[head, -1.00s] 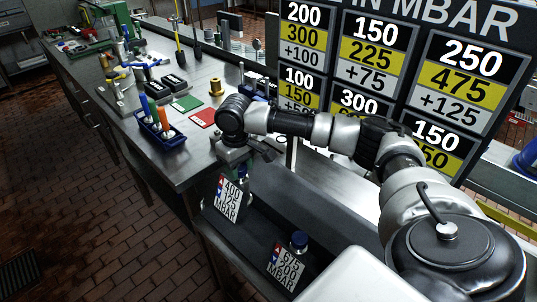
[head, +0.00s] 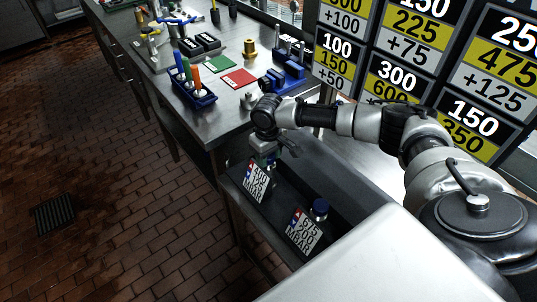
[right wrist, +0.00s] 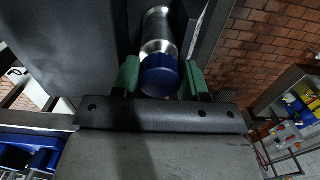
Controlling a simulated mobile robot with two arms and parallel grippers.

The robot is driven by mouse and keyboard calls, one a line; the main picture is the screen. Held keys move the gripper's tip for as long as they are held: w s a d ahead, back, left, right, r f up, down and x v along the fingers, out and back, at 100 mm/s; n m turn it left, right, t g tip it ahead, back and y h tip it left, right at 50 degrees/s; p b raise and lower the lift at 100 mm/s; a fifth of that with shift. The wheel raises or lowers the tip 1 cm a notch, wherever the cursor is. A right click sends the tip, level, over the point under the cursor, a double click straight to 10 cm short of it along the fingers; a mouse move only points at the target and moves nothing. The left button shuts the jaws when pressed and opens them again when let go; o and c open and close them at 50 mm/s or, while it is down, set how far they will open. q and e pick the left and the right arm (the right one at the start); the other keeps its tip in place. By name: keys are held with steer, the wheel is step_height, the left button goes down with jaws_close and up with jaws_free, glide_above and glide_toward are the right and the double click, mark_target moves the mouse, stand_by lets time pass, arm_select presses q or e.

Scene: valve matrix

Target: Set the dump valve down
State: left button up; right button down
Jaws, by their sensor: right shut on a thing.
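The dump valve, a metal body with a blue cap (right wrist: 160,75), is between the green fingers of my right gripper (right wrist: 162,80) in the right wrist view. The gripper is shut on it. In the head view my right gripper (head: 268,159) is low over the dark shelf (head: 345,190), just behind the card marked 400 125 MBAR (head: 257,182). The arm and card mostly hide the valve there, and I cannot tell whether its base touches the shelf. My left gripper is not in view.
Another blue-capped valve (head: 320,208) stands behind the 675 900 MBAR card (head: 304,232). The bench holds a blue tool holder (head: 193,90), a red card (head: 238,79), a green card (head: 222,64) and a brass fitting (head: 250,48). A pressure board (head: 400,70) stands behind.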

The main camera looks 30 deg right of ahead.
steer(key=c, duration=0.6)
jaws_free()
step_height(320, 180, up, 12)
steer(key=shift+r+b, duration=0.1)
steer(key=shift+b, duration=0.7)
